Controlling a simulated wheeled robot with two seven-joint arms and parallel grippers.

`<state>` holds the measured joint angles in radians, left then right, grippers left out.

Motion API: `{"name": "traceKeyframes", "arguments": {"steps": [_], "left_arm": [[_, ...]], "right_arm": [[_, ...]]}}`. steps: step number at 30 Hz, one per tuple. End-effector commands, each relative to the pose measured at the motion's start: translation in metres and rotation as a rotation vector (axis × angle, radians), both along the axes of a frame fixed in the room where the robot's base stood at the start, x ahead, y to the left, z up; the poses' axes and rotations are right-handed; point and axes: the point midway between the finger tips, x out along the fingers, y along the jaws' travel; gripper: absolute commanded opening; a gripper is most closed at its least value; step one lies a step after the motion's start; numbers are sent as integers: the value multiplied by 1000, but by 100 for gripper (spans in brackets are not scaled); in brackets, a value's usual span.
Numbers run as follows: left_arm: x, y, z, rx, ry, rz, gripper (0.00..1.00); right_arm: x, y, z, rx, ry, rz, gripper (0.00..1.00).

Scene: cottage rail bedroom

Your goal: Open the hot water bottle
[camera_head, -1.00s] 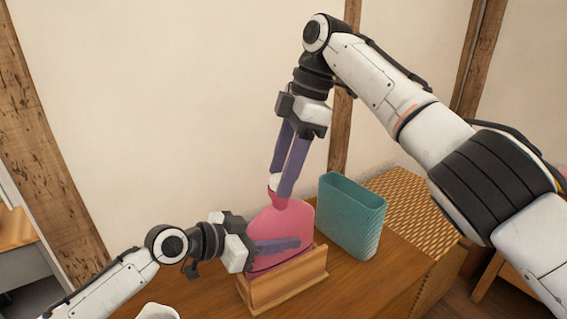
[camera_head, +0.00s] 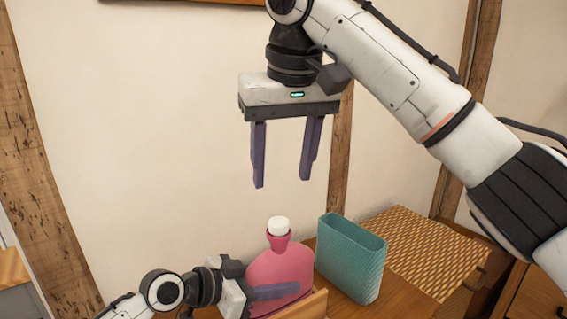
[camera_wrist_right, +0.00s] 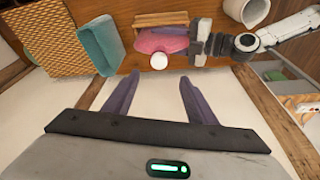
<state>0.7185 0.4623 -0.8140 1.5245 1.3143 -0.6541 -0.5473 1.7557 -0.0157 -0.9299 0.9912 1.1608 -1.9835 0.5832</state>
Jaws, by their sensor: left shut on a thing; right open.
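The pink hot water bottle (camera_head: 268,267) stands upright in a wooden holder (camera_head: 314,306). Its white cap (camera_head: 278,226) sits on top of the neck; whether it is loosened I cannot tell. My left gripper (camera_head: 280,291) is shut on the bottle's body from the left. My right gripper (camera_head: 284,184) is open and empty, pointing down, above the cap and apart from it. In the right wrist view, the white cap (camera_wrist_right: 159,62) and the pink bottle (camera_wrist_right: 160,41) show beyond the open fingers (camera_wrist_right: 155,82).
A teal ribbed container (camera_head: 350,262) stands close to the right of the bottle. A woven yellow surface (camera_head: 420,250) lies further right. The wall is behind. A white cylindrical vessel (camera_wrist_right: 247,10) shows at the top of the right wrist view.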

Motion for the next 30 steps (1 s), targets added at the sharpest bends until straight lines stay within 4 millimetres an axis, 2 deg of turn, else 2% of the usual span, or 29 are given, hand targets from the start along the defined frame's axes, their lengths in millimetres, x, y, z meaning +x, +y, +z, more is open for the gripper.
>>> {"name": "traceKeyframes", "arguments": {"steps": [4,8,11,21,27,30], "left_arm": [[0,0,-1,2,1,0,0],[0,0,-1,2,1,0,0],[0,0,-1,1,1,0,0],[0,0,0,1,1,0,0],[0,0,0,1,1,0,0],[0,0,0,1,1,0,0]], "right_arm": [[-4,-1,5,12,-15,-91,51],[-2,-1,-1,16,-16,-115,51],[1,0,-13,16,-15,-115,51],[19,4,-75,16,-14,-113,51],[27,5,-100,16,-15,-114,51],[29,6,-106,16,-15,-114,51]]}}
